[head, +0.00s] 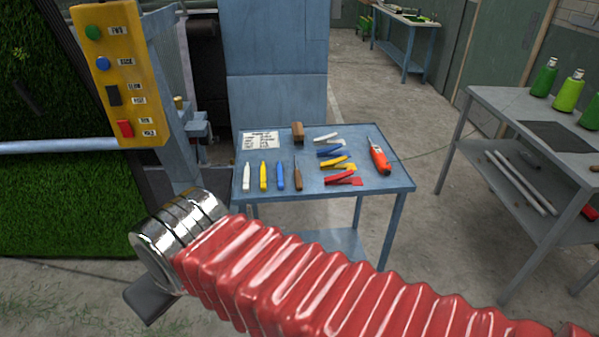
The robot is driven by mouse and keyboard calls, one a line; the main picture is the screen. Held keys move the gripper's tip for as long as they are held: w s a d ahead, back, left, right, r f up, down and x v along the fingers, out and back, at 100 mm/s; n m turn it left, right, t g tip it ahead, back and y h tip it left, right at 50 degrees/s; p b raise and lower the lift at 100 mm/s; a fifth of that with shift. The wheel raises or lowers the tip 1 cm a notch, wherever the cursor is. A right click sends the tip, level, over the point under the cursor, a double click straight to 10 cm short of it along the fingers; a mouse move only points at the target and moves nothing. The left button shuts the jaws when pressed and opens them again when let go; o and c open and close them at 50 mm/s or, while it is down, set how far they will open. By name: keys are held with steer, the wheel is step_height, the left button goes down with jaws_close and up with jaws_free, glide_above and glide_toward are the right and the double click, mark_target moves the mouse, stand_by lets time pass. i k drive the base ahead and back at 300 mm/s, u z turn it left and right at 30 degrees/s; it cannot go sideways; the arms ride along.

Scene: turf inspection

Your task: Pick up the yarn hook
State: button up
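The yarn hook (298,178) appears to be the slim tool with a brown wooden handle and a thin dark tip. It lies on the blue-grey table (398,187), right of a blue marker, with its tip toward the back. My arm, in a red ribbed sleeve with a shiny metal collar, crosses the foreground in front of the table. A dark grey part of my gripper (150,298) shows below the collar at lower left, well apart from the hook. Its fingertips are not clear, so I cannot tell whether it is open or holds anything.
White, yellow and blue markers (263,176) lie left of the hook. Coloured clips (343,179), an orange tool (379,157), a brown block (298,132) and a paper card (260,139) share the table. A yellow control panel (118,72) stands left; a bottle-topped bench (480,105) stands right.

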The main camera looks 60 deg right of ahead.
mark_target(298, 182)
steer(key=z, duration=0.6)
steer(key=i, duration=1)
steer(key=z, duration=0.6)
